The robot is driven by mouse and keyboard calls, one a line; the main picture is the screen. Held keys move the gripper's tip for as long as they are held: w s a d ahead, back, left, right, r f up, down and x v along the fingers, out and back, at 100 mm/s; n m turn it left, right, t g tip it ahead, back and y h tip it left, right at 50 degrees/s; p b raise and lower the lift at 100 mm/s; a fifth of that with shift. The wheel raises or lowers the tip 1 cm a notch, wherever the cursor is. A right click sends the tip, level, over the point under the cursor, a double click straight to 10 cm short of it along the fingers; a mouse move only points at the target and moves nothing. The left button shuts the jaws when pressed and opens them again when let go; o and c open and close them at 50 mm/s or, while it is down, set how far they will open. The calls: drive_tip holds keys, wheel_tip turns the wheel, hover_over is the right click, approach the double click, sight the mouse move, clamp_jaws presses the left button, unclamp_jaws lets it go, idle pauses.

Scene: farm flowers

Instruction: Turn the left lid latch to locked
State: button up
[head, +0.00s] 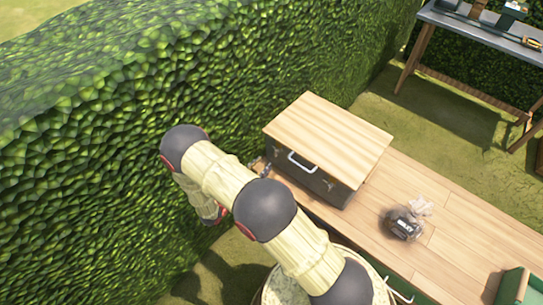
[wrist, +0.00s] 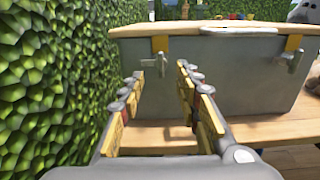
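A dark grey chest (head: 308,180) with a wooden lid (head: 330,138) stands on a plank bench; its grey front (wrist: 225,85) fills the wrist view. The left lid latch (wrist: 161,64) is a grey lever on a yellow plate, its arm pointing left. The right latch (wrist: 291,57) is similar. My gripper (wrist: 159,75) is open and empty, its two fingers apart and pointing at the chest front, just below the left latch. In the head view my gripper (head: 262,169) is small beside the chest's left front corner, and the left latch is hard to make out there.
A tall hedge (head: 130,110) runs close along the left. A light handle (head: 302,162) is on the chest front. A dark object with a pale top (head: 404,222) sits on the bench (head: 455,240) to the right. A workbench (head: 485,35) stands at the back right.

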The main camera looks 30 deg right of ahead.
sight(277, 152)
drive_tip(key=b+x, duration=0.1)
drive_tip(key=x, duration=0.5)
drive_tip(key=shift+d, duration=0.35)
drive_tip(key=shift+c, duration=0.8)
clamp_jaws()
